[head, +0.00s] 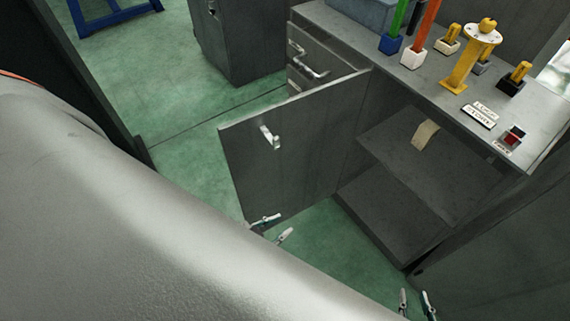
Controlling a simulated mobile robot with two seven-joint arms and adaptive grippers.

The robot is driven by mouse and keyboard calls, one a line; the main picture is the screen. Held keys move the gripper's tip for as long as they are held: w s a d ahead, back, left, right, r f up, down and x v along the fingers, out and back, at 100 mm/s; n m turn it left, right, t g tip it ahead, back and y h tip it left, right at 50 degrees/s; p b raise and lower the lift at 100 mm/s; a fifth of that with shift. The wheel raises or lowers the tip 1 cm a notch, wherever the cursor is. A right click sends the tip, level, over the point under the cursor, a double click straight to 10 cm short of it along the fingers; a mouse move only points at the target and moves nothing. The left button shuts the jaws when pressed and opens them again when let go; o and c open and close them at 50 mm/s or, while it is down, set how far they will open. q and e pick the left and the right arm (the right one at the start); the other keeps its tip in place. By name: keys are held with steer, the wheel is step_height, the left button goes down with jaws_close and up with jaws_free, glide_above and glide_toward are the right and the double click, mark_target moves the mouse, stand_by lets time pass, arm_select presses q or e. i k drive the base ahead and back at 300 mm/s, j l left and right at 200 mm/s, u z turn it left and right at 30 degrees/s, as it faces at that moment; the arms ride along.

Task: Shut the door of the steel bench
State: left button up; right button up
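The steel bench (536,107) stands at the right, dark grey, with its cabinet open and an inner shelf (430,150) showing. Its door (310,160) stands swung well out to the left, with a pale metal handle (269,136) on the face toward me. My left gripper (275,228) is at the door's lower left corner, fingertips apart; whether it touches the door I cannot tell. My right gripper (416,303) is at the bottom edge of the view, below the cabinet opening, fingertips apart and empty. Most of both grippers is hidden or out of frame.
Drawers with handles (312,68) lie left of the cabinet. The bench top holds coloured pegs, a yellow stand (465,68) and a red switch (514,136). Green floor (180,95) is clear left of the door.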

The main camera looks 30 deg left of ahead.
mark_target(286, 157)
steer(key=k+j+z, duration=0.15)
steer(key=j, duration=0.8)
steer(key=i+j+z, duration=0.15)
steer(key=j, duration=0.35)
steer(key=j+z, duration=0.1)
steer(key=j, duration=0.35)
steer(key=j+z, duration=0.3)
steer(key=j, duration=0.2)
steer(key=j+z, duration=0.25)
steer(key=j, duration=0.2)
steer(key=j+z, duration=0.3)
steer(key=j, duration=0.2)
steer(key=k+j+z, duration=0.1)
steer(key=j+z, duration=0.15)
steer(key=j, duration=0.2)
steer(key=k+j+z, duration=0.15)
steer(key=j+z, duration=0.15)
steer(key=j, duration=0.15)
